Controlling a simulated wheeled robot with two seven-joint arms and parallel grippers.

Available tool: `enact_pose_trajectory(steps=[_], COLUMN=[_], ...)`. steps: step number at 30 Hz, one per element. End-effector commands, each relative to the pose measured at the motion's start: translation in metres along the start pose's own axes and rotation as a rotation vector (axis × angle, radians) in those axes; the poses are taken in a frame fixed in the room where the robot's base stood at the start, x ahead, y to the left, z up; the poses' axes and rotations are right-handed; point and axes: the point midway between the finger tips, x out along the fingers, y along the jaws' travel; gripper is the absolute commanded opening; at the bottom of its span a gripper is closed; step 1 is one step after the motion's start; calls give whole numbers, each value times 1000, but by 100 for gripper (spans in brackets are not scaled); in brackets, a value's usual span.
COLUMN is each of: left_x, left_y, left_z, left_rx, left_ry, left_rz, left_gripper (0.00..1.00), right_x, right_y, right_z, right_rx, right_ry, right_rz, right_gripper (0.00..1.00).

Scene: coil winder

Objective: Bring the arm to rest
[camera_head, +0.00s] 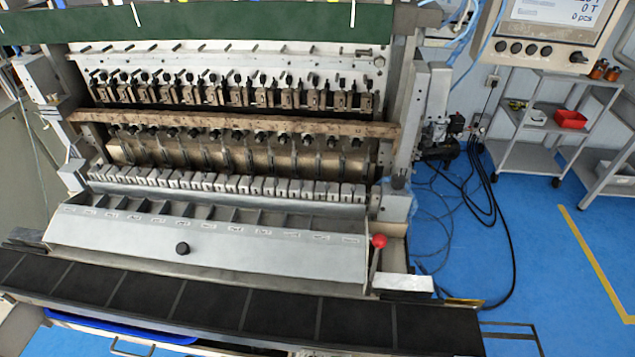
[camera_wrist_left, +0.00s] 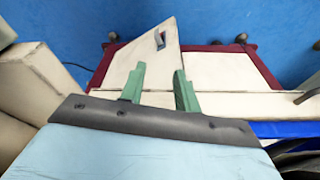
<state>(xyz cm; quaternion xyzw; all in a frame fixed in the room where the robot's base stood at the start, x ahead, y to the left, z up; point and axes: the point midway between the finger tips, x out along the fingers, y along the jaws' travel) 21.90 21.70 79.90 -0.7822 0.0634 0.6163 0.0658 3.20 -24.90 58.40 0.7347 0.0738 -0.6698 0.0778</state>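My left gripper (camera_wrist_left: 160,82) shows in the left wrist view with its two green fingers standing apart. It is open, and nothing is held between the fingers. The head view shows neither of my arms nor my grippers. My right gripper is in neither view. The coil winder (camera_head: 215,130) fills the left and middle of the head view. It has rows of clamps and a sloped grey front panel with a black knob (camera_head: 182,248). A lever with a red ball (camera_head: 379,241) stands at the panel's right end.
A black segmented ledge (camera_head: 220,305) runs along the winder's front. Right of it, cables (camera_head: 490,205) lie on the blue floor (camera_head: 540,260). A cart (camera_head: 525,155) holds a red bin (camera_head: 570,119) under a control screen (camera_head: 550,12). The floor at the lower right is mostly clear.

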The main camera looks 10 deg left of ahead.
Motion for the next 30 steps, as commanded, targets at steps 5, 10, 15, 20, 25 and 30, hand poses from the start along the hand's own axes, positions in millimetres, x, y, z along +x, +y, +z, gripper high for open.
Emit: enact_pose_trajectory(steps=[5,10,15,20,25,30], left_x=[97,168,219,243,251,250], left_y=[4,8,10,10,10,10], left_z=[54,114,180,228,252,255], left_rx=[6,14,22,28,31,32], left_ry=[-45,-79,-112,-133,-141,-142], left_rz=[5,9,12,14,14,14], left_gripper=[32,32,32,32,32,32], right_x=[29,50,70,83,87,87], right_y=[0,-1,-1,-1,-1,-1], right_z=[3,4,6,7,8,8], right_rx=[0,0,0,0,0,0], right_ry=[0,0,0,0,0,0], right_rz=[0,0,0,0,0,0], right_gripper=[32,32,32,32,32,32])
